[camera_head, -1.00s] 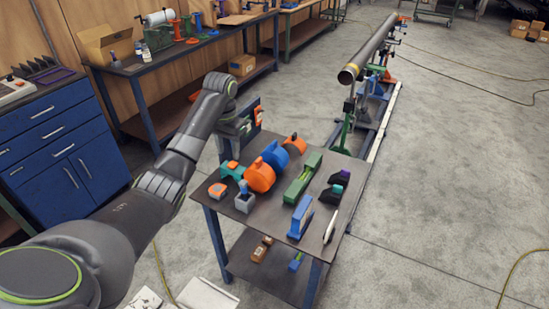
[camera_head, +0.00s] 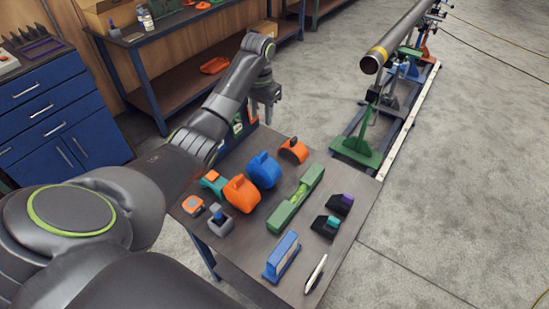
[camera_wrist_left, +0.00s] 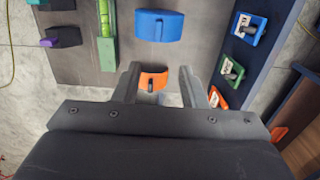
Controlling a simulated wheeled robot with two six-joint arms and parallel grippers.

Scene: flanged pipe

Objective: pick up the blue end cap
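The blue end cap (camera_head: 263,171) sits on the small work table, between a larger orange cap (camera_head: 240,194) and a smaller orange piece (camera_head: 293,150). In the left wrist view the blue end cap (camera_wrist_left: 159,25) lies ahead of the fingertips, apart from them. My left gripper (camera_head: 267,105) is at the table's far side, raised above the top. In the left wrist view its two fingers (camera_wrist_left: 159,72) are spread and empty, with the small orange piece (camera_wrist_left: 153,81) showing between them, below. My right gripper is not in view.
A green level (camera_head: 296,200), a blue block (camera_head: 282,256) and dark holders (camera_head: 326,226) stand on the table (camera_head: 250,240). Small coloured parts hang on a side panel (camera_wrist_left: 245,50). A long pipe (camera_head: 400,40) on a stand lies beyond, right.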

